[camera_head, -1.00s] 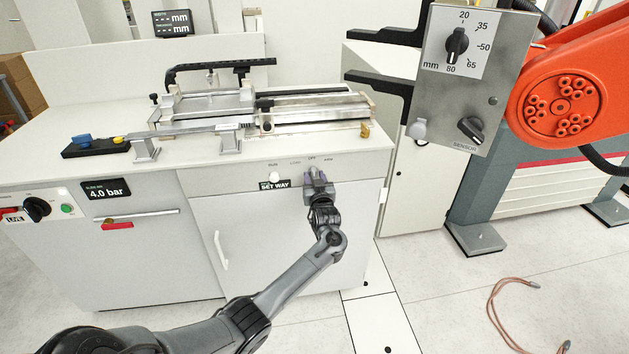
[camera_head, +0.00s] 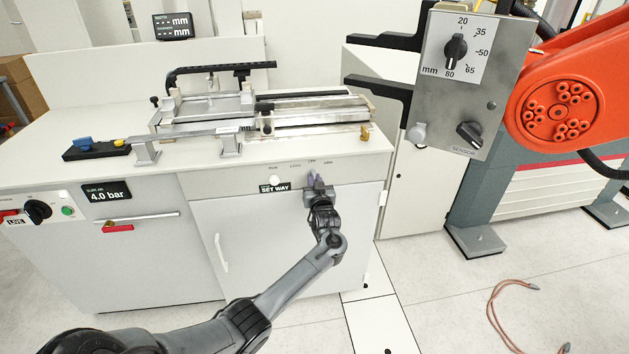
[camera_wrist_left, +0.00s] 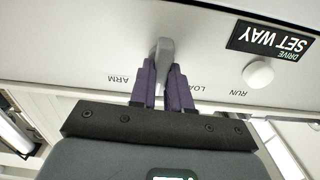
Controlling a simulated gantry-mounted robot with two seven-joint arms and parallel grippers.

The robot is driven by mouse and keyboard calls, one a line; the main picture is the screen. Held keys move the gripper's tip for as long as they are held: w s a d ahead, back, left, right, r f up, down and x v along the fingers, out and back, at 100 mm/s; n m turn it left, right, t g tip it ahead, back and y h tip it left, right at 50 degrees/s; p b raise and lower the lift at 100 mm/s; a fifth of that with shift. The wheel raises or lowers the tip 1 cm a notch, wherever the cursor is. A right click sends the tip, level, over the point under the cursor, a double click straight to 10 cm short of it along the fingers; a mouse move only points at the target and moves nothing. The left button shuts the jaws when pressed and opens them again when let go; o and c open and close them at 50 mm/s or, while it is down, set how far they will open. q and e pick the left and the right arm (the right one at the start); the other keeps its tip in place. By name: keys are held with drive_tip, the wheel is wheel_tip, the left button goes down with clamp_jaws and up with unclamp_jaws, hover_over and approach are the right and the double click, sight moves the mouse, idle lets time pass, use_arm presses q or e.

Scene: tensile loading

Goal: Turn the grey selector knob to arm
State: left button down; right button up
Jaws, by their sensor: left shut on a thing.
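The grey selector knob (camera_wrist_left: 164,52) is on the front panel of the white bench, between the jaws of my left gripper (camera_wrist_left: 163,82). The purple finger pads are shut on its sides. In the head view my left gripper (camera_head: 317,184) reaches the panel from below, and the knob is mostly hidden. In the wrist view, which is upside down, the knob's bar stands nearly upright, slightly tilted. The ARM label (camera_wrist_left: 118,79) is left of the fingers. The LOAD label, partly covered, and the RUN label (camera_wrist_left: 239,93) are to the right. My right gripper is not in view.
A white round button (camera_head: 274,180) and a SET WAY plate (camera_head: 274,188) are left of the knob. A bench fixture (camera_head: 250,113) stands on top. A grey control box (camera_head: 463,85) with black knobs hangs at the right. A cable (camera_head: 500,310) lies on the floor.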

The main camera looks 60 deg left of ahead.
use_arm(q)
drive_tip(key=m+p, duration=0.3)
drive_tip(key=p, duration=0.1)
drive_tip(key=shift+w+r, duration=0.1)
drive_tip(key=shift+r, duration=0.1)
drive_tip(key=m+p, duration=0.2)
drive_tip(key=m, duration=0.1)
drive_tip(key=shift+f+m, duration=0.1)
drive_tip(key=shift+m, duration=0.2)
drive_tip(key=shift+w+f+m+p, duration=0.15)
drive_tip(key=shift+m+p, duration=0.45)
drive_tip(key=shift+m, duration=0.3)
drive_tip(key=shift+d, duration=0.1)
drive_tip(key=c, duration=1.1)
unclamp_jaws()
